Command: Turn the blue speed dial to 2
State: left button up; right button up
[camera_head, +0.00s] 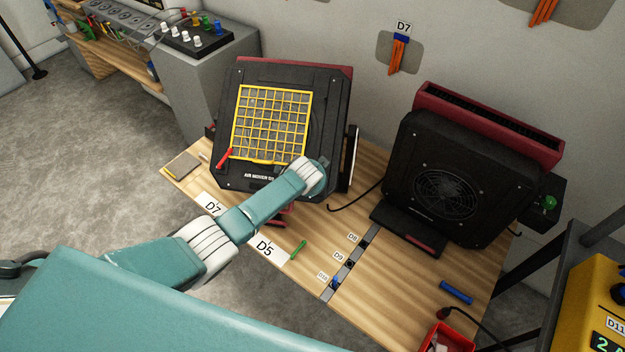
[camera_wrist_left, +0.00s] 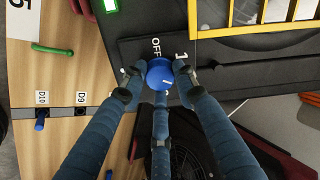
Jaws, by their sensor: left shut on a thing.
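In the left wrist view, the blue speed dial (camera_wrist_left: 158,75) sits on a black panel (camera_wrist_left: 140,47) with the labels OFF and 1 beside it. A short white mark shows on the dial; I cannot tell which setting it points to. No label 2 is visible. My left gripper (camera_wrist_left: 158,80) is shut on the dial, its blue-grey fingers around it. In the head view, my left arm reaches the black air mover (camera_head: 228,120) with a yellow grille, and my wrist hides the dial and fingers. My right gripper is not in view.
A second black fan unit (camera_head: 405,160) with a red top stands to the right on the wooden table (camera_head: 385,295). A green handle-like piece (camera_head: 299,250), a blue cylinder (camera_head: 456,292) and a red bin (camera_head: 450,338) lie nearby. A red-handled tool (camera_head: 225,157) is by the grille.

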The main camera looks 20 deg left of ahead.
pick_arm(q)
jog(key=shift+w+r, duration=0.15)
dwell(0.4)
jog(key=o, duration=1.1)
jog(key=shift+d, duration=0.1)
jog(key=shift+o, duration=0.2)
jog(key=shift+s, duration=0.2)
jog(key=v, duration=1.1)
jog(key=shift+r, duration=0.35)
jog(key=shift+s, duration=0.1)
